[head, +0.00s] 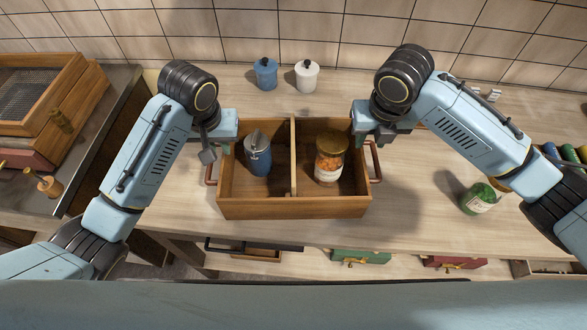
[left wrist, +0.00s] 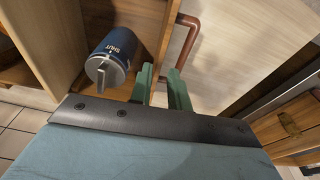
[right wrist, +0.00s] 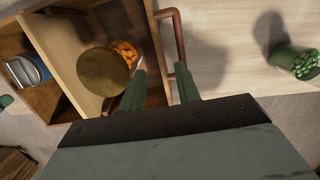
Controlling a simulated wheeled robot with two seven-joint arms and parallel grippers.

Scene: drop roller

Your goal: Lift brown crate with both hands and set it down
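The brown crate (head: 294,208) stands on the wooden counter, with two compartments and a copper handle at each end. A dark blue canister (head: 257,158) is in its left compartment and a jar of orange pieces (head: 329,162) in its right. My left gripper (left wrist: 163,88) is at the left handle (left wrist: 187,42), fingers apart. My right gripper (right wrist: 160,88) is at the right handle (right wrist: 178,38), fingers apart. Each handle lies by the fingertips; I cannot tell whether they touch. In the head view, my wrists partly hide both fingers.
A blue pot (head: 265,74) and a white pot (head: 306,76) stand behind the crate near the tiled wall. A green jar (head: 480,198) is to the right. A wooden box (head: 40,95) is on the left counter. The counter between crate and green jar is clear.

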